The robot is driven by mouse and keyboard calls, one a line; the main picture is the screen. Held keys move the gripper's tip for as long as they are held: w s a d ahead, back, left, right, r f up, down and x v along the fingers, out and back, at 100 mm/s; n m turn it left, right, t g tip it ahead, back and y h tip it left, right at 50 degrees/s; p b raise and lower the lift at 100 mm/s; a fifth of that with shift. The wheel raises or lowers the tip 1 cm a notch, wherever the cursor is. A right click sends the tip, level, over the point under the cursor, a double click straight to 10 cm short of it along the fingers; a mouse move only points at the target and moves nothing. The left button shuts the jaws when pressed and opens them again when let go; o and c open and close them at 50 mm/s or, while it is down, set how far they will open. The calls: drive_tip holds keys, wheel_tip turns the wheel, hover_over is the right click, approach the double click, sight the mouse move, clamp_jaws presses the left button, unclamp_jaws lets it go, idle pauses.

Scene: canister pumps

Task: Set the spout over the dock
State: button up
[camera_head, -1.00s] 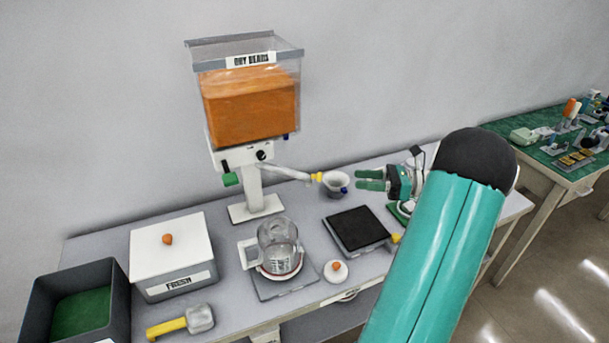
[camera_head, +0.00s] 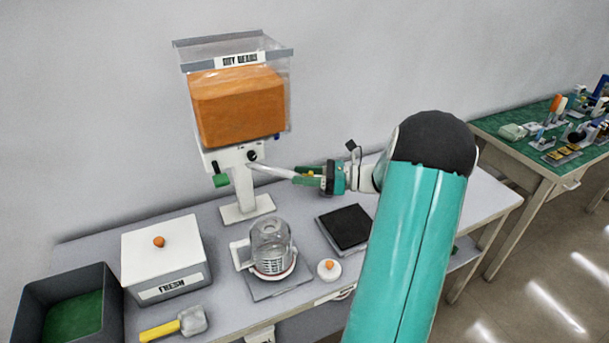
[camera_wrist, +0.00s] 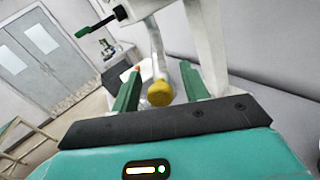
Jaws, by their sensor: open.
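The spout (camera_head: 272,171) is a pale tube reaching right from the dispenser's white body, with a yellow tip. My gripper (camera_head: 306,175) is open at the spout's far end. In the wrist view the yellow tip (camera_wrist: 160,94) lies between the two green fingers of my gripper (camera_wrist: 160,80), with gaps on both sides. A glass jug (camera_head: 271,246) stands on a grey plate (camera_head: 262,289) in front of the dispenser, left of the spout's end. A dark square pad (camera_head: 344,228) lies right of the jug. I cannot tell which of these is the dock.
The dispenser hopper (camera_head: 236,100) holds orange contents. A white-lidded box (camera_head: 163,255), a dark bin (camera_head: 35,300) and a yellow-handled scoop (camera_head: 175,325) are at left. A small white lid with an orange knob (camera_head: 328,270) lies by the jug. Bare table shows right of the pad.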

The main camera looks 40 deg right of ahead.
drive_tip(key=shift+c, duration=0.5)
clamp_jaws()
